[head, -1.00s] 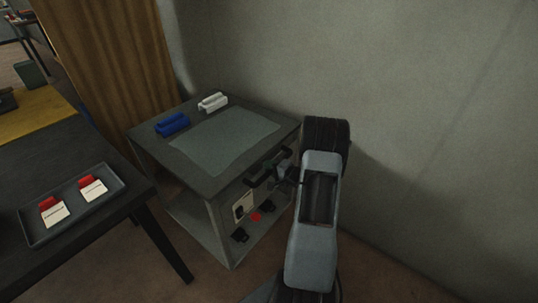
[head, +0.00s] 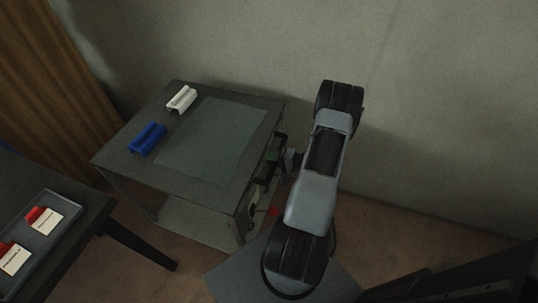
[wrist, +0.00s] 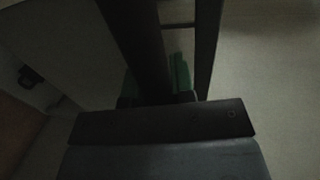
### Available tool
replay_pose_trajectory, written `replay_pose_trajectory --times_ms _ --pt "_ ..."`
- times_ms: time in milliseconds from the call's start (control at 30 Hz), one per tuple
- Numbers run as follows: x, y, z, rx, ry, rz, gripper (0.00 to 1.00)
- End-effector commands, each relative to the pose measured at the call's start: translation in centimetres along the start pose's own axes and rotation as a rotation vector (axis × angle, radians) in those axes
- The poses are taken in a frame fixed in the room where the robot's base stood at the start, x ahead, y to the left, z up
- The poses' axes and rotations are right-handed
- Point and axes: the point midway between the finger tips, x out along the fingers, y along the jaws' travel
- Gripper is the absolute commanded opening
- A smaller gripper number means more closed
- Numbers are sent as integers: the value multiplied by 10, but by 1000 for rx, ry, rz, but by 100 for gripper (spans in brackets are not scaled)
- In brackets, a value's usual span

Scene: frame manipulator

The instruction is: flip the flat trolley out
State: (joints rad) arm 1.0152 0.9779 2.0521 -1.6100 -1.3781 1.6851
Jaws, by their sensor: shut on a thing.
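The grey trolley (head: 200,205) has a flat top and an open lower space. It stands near the wall in the head view. A dark bar handle (head: 264,178) is on its right side, partly hidden by my arm. My gripper (head: 277,158) is at this handle and shut on it. In the dark wrist view, a dark bar (wrist: 142,45) runs up from the gripper, with a green patch (wrist: 180,72) beside it. The fingertips are hard to make out there.
A blue block (head: 147,139), a white block (head: 181,98) and a thin sheet (head: 212,140) lie on the trolley top. A dark table (head: 85,228) with a tray (head: 50,243) of red-and-white cards stands at lower left. The wall is close behind; floor shows at lower right.

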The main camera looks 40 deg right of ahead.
Motion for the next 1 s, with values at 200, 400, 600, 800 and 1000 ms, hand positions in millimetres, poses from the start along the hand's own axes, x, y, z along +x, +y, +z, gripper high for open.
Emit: replay_pose_trajectory --times_ms 200,400,600,800,1000 --pt "-5 1 1 0 -9 1 0" --pt "-7 2 0 1 -4 2 0" --pt "-8 3 -1 2 1 4 29" --pt "-5 2 0 -1 -7 2 48" --pt "-4 1 0 -2 -8 1 48"
